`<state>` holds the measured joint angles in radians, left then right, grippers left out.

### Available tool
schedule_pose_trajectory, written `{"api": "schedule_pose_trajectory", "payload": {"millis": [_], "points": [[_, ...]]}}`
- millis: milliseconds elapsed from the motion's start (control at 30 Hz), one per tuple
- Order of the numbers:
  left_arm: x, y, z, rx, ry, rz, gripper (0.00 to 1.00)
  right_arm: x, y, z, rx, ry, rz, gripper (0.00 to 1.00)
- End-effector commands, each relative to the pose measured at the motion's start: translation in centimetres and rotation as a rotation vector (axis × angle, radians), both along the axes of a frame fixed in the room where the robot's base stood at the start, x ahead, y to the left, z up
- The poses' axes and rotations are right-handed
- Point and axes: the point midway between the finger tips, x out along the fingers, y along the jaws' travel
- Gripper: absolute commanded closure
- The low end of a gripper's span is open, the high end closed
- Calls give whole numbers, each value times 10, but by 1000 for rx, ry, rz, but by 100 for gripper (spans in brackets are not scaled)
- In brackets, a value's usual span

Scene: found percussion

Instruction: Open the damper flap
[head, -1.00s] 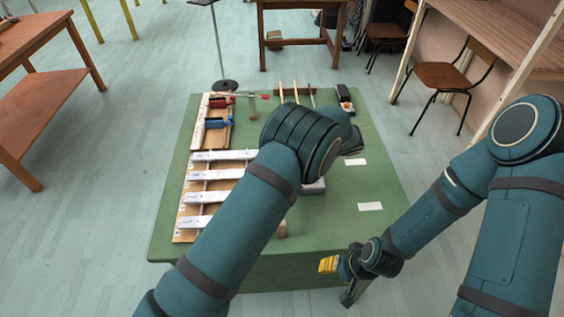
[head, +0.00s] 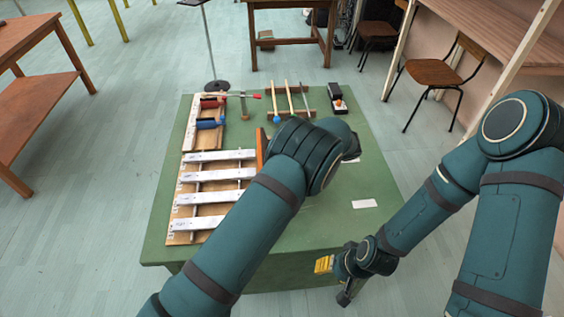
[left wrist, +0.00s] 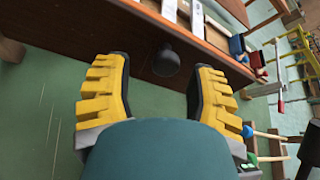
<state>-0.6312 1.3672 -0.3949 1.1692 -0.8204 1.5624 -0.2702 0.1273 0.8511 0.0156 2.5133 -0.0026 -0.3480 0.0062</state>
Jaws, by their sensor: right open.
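The damper flap looks like an upright orange-brown board (head: 261,148) at the right ends of the metal bars (head: 212,174), partly hidden by my left arm. In the left wrist view the brown board (left wrist: 105,38) runs across the top, with a round black knob (left wrist: 166,62) on its face. My left gripper (left wrist: 160,82) is open, its yellow-padded fingers apart on either side of the knob's line; contact cannot be told. It is hidden behind my arm in the head view. My right gripper (head: 334,280) is open and empty at the table's front edge.
The green table (head: 345,230) also holds red and blue clamps (head: 210,123) on a board, mallets on a rack (head: 291,100), a black block (head: 336,92) and a white card (head: 365,204). The table's front right is mostly clear.

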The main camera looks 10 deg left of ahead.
Motion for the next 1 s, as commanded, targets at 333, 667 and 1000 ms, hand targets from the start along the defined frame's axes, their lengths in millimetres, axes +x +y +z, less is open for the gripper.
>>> {"api": "schedule_pose_trajectory", "payload": {"millis": [333, 667, 1000], "points": [[1, -3, 4, 1, -6, -1, 44, 0, 0, 0, 0, 0, 0, 53], [3, -53, 27, 0, -7, -4, 44, 0, 0, 0, 0, 0, 0, 53], [5, -98, 49, 1, -5, -2, 44, 0, 0, 0, 0, 0, 0, 53]]}}
